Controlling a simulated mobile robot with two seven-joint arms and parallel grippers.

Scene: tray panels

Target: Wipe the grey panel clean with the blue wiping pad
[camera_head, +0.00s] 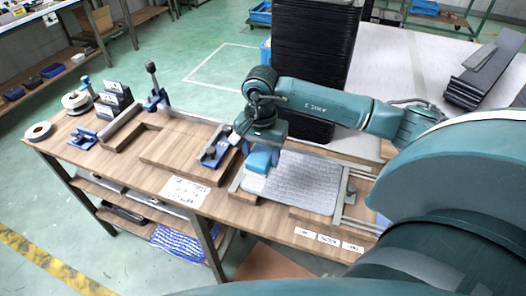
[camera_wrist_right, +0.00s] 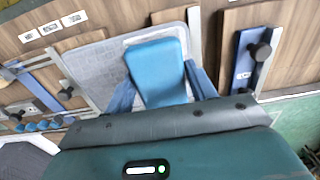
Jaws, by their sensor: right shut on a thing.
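The grey panel (camera_head: 305,185) lies on the wooden workbench, and it also shows in the right wrist view (camera_wrist_right: 90,72). Its surface has a faint pattern; I cannot tell marks from texture. The blue wiping pad (camera_head: 258,160) is at the panel's far left part in the head view. My right gripper (camera_wrist_right: 158,85) is shut on the blue wiping pad (camera_wrist_right: 156,65), with one finger on each side. The pad is over the panel and looks low; I cannot tell whether it touches. My left gripper is not in view.
A blue clamp fixture (camera_head: 215,150) stands just left of the panel. A metal rail (camera_head: 342,190) runs along its right side. White labels (camera_head: 328,240) lie at the bench's front edge. A tall black stack (camera_head: 312,60) stands behind.

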